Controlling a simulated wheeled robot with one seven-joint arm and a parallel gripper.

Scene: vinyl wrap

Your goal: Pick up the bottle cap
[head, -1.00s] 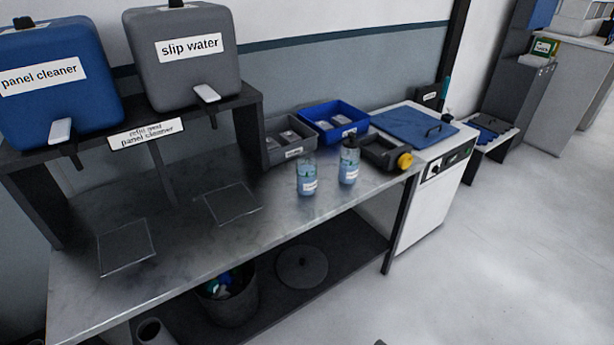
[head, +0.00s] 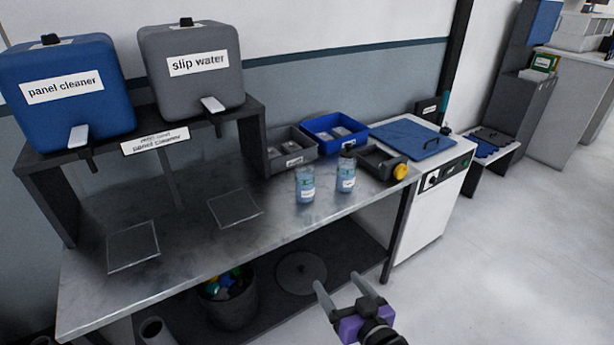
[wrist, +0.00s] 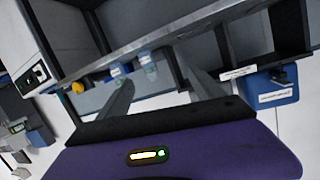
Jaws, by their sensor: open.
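Two clear bottles with blue liquid stand upright on the steel bench (head: 190,275): a left bottle (head: 305,185) and a right bottle (head: 346,177). The right bottle has a dark top (head: 347,155); the left one shows no dark top. I cannot make out a loose bottle cap. My purple gripper (head: 338,281) is open and empty, in front of the bench and below its top, apart from the bottles. In the wrist view, the fingers of my gripper (wrist: 160,80) are spread, and the bottles (wrist: 148,66) appear small beyond them, upside down.
A grey bin (head: 290,150), a blue bin (head: 335,135) and a dark tray with a yellow knob (head: 400,171) stand behind and right of the bottles. A bucket of coloured items (head: 230,300) and a round lid (head: 301,272) sit on the lower shelf. Open floor lies right.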

